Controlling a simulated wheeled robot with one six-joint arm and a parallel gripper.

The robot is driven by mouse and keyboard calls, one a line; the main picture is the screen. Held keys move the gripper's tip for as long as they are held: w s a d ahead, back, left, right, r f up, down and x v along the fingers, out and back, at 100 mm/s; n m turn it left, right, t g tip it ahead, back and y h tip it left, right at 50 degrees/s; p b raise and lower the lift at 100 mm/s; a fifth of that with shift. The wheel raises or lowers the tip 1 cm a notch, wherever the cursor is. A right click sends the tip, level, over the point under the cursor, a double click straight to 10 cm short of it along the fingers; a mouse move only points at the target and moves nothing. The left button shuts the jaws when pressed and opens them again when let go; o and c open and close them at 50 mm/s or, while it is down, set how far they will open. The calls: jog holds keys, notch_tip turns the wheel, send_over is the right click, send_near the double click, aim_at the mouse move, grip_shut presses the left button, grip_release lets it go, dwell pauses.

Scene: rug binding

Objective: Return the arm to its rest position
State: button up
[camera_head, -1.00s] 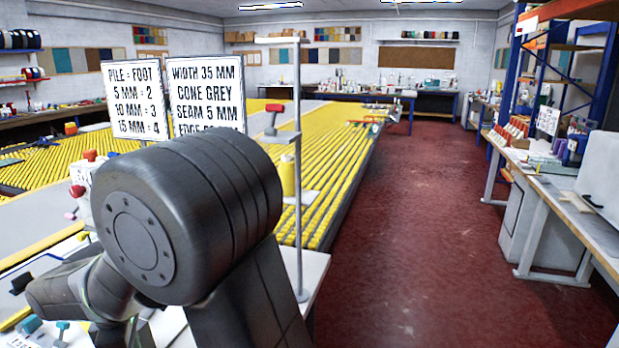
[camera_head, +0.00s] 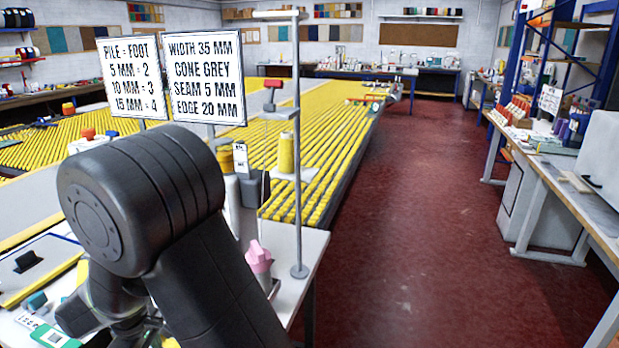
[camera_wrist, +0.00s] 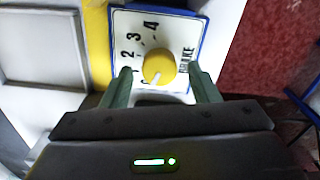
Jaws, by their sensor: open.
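My gripper (camera_wrist: 163,88) is open in the wrist view, its two green-grey fingers apart with nothing between them that it holds. Beyond the fingertips is a yellow knob (camera_wrist: 159,68) on a white, blue-edged dial plate (camera_wrist: 140,22) with numbers and the word BRAKE partly hidden by a finger. I cannot tell how far the fingertips are from the knob. In the head view my dark arm fills the lower left, and the gripper is hidden behind it.
Two sign boards (camera_head: 203,62) stand behind the arm. A metal post (camera_head: 297,200) rises from the table corner, near a yellow thread cone (camera_head: 286,152) and a pink-capped bottle (camera_head: 258,258). The red floor (camera_head: 400,230) to the right is clear.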

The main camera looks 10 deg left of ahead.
jog(key=m, duration=0.8)
jog(key=shift+w+m, duration=0.15)
jog(key=shift+m, duration=0.15)
jog(key=shift+r+m, duration=0.3)
jog(key=shift+r, duration=0.05)
jog(key=shift+r+p, duration=0.3)
jog(key=shift+r, duration=1.85)
jog(key=shift+w+d+b, duration=0.1)
jog(key=shift+b, duration=0.4)
